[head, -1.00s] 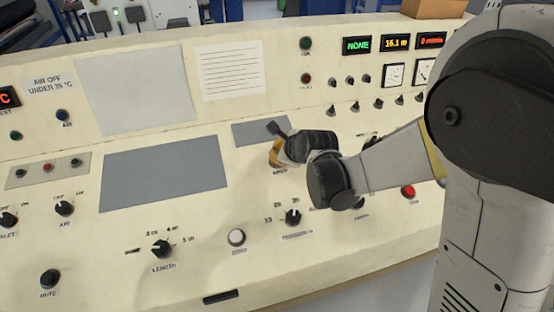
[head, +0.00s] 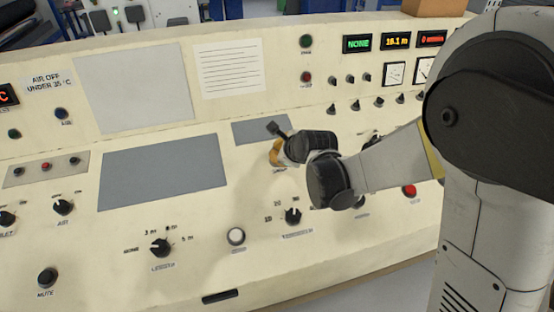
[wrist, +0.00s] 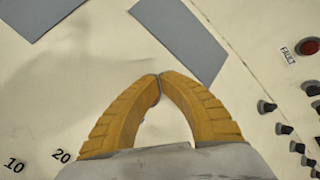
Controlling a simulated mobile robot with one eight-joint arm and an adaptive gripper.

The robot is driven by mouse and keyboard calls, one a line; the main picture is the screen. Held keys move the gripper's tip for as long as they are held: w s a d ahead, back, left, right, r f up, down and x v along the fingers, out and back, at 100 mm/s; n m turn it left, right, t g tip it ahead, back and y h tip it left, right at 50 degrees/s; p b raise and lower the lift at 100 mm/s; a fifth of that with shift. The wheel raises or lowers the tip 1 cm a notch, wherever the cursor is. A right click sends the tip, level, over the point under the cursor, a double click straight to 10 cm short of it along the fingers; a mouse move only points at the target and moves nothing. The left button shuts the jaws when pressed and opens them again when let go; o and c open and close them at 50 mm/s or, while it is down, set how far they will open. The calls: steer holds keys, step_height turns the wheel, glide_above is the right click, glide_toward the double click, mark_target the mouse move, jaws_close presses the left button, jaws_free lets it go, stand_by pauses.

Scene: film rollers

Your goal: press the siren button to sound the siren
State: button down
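My gripper (head: 276,158) is shut and empty, low over the sloping cream panel, just below the small grey rectangle. A small label shows just under the fingertips in the head view, too blurred to read surely. I cannot tell whether the tips touch the panel.
A white button (head: 236,237) and a black rotary knob (head: 293,216) sit nearer the front edge. A red button (head: 409,191) is to the right beyond my arm. A large grey rectangle (head: 163,172) lies left. Small knobs and displays line the upright back panel.

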steer(key=shift+w+f+b, duration=0.1)
steer(key=shift+f+b, duration=0.35)
stand_by(0.6)
steer(key=shift+r, duration=0.15)
stand_by(0.3)
steer(key=shift+s+r+p, duration=0.2)
steer(key=shift+r+p, duration=0.5)
steer(key=shift+r, duration=0.05)
steer(key=shift+s+d+r+p, duration=0.1)
steer(key=shift+s+r+p, duration=0.1)
steer(key=shift+r+p, duration=0.5)
steer(key=shift+s+d+r+p, duration=0.15)
steer(key=shift+r+p, duration=0.35)
steer(key=shift+r, duration=0.4)
steer(key=shift+s+a+r+p, duration=0.1)
steer(key=shift+s+r+p, duration=0.1)
steer(key=shift+r+p, duration=0.5)
steer(key=shift+r, duration=0.1)
